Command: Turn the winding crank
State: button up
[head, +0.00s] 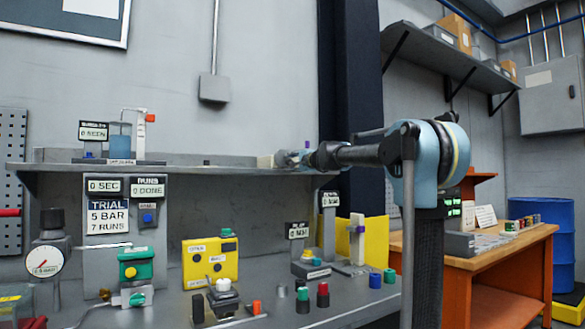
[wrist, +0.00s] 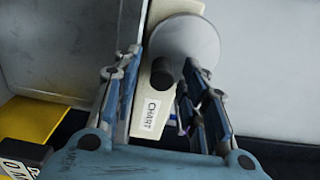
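The winding crank shows in the wrist view as a pale round disc (wrist: 192,42) with a short dark knob (wrist: 162,73) standing out near its lower left edge. It is on a cream box labelled CHART (wrist: 150,115). My gripper (wrist: 163,60) is open, with one finger on each side of the knob; gaps show between the knob and both fingers. In the head view my gripper (head: 290,159) is at the right end of the upper shelf, beside the small cream box (head: 266,161). The crank itself is hidden there.
The grey shelf (head: 200,172) runs left from the box. Below it, the bench holds a yellow button box (head: 210,262), a green-topped valve (head: 136,265) and several coloured knobs. A yellow panel (wrist: 25,118) lies left of my gripper in the wrist view.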

jog(key=shift+s+d, duration=0.1)
jog(key=shift+s, duration=0.05)
jog(key=v, duration=1.1)
jog(key=shift+s+d, duration=0.15)
jog(key=shift+d, duration=0.1)
jog(key=s+d+n, duration=0.3)
jog(key=s+n, duration=0.2)
jog(key=n, duration=1.3)
jog(key=x, duration=1.6)
jog(key=shift+w+a, duration=0.25)
jog(key=shift+w, duration=0.05)
jog(key=shift+c, duration=0.3)
grip_shut()
